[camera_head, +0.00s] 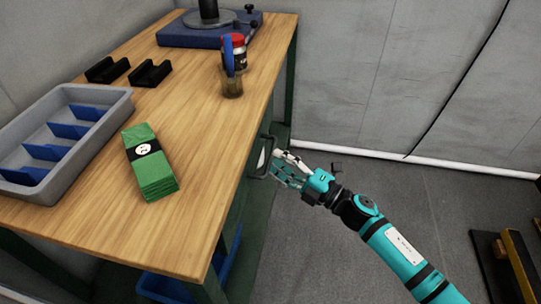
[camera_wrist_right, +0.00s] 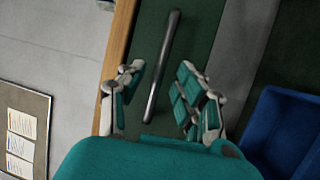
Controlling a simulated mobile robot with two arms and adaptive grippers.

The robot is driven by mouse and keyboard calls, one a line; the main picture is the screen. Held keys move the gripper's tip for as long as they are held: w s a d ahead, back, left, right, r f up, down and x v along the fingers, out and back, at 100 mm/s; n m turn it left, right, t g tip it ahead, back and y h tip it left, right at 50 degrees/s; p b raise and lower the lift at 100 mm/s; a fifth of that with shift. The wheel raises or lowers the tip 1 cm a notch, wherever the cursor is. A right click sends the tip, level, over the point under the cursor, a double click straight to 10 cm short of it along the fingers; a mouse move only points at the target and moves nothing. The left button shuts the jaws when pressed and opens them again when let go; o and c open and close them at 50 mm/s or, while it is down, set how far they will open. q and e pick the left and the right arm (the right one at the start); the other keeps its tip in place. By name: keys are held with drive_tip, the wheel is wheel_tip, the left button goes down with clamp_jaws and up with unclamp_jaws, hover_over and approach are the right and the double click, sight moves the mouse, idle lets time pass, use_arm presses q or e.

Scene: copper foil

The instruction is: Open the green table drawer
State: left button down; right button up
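The green drawer front (camera_wrist_right: 192,45) is under the wooden table top and fills the middle of the right wrist view. Its long dark metal handle (camera_wrist_right: 162,65) runs between the two fingers of my right gripper (camera_wrist_right: 158,92). The fingers are apart, one on each side of the handle, with gaps visible. In the head view my right gripper (camera_head: 277,165) is at the table's right side, by the handle (camera_head: 264,157). The drawer front is mostly hidden below the table edge there. My left gripper is not in view.
A blue bin (camera_wrist_right: 285,130) is by the drawer.

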sight(271, 157)
drive_tip(key=shift+x, duration=1.55)
clamp_jaws()
